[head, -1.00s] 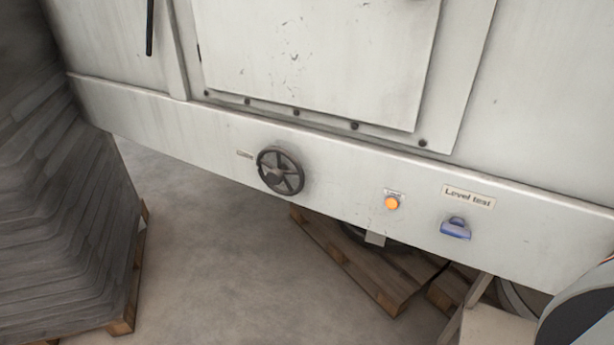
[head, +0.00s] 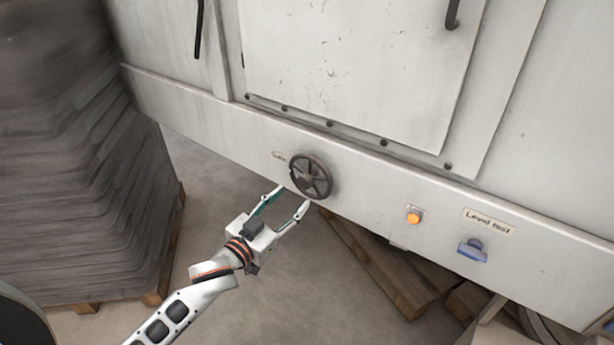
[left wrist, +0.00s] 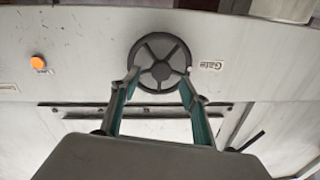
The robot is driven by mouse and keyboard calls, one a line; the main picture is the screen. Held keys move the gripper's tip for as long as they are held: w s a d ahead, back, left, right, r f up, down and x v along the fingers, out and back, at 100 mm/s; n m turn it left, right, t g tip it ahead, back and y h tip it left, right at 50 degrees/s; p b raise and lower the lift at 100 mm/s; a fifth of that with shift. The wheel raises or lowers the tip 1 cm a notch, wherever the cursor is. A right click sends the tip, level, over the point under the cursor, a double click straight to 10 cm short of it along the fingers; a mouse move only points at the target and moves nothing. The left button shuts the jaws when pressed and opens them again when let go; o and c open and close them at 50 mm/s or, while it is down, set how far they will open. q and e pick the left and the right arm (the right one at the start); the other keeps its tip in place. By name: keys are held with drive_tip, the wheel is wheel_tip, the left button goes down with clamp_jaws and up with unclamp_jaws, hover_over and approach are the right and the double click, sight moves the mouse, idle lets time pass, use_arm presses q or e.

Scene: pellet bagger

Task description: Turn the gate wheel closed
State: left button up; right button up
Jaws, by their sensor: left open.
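The gate wheel (head: 311,176) is a dark grey spoked handwheel on the white machine's lower panel. It also shows in the left wrist view (left wrist: 159,62), beside a label reading "Gate" (left wrist: 211,66). My left gripper (head: 287,201) is open, just below and in front of the wheel in the head view. In the left wrist view its two fingers (left wrist: 160,85) are spread, with their tips at either side of the wheel's near part. Whether they touch the rim I cannot tell. My right gripper is not in view.
An orange button (head: 414,217) and a blue handle (head: 472,250) under a "Level test" label (head: 489,222) sit right of the wheel. A wooden pallet (head: 375,262) lies below the panel. A tall grey stack (head: 80,170) stands at left, with open floor between.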

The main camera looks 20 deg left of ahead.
sight(303, 185)
use_arm(q)
drive_tip(key=shift+r+x, duration=0.15)
drive_tip(key=shift+x, duration=1.85)
drive_tip(key=shift+r+x, duration=0.15)
drive_tip(key=shift+x, duration=1.8)
clamp_jaws()
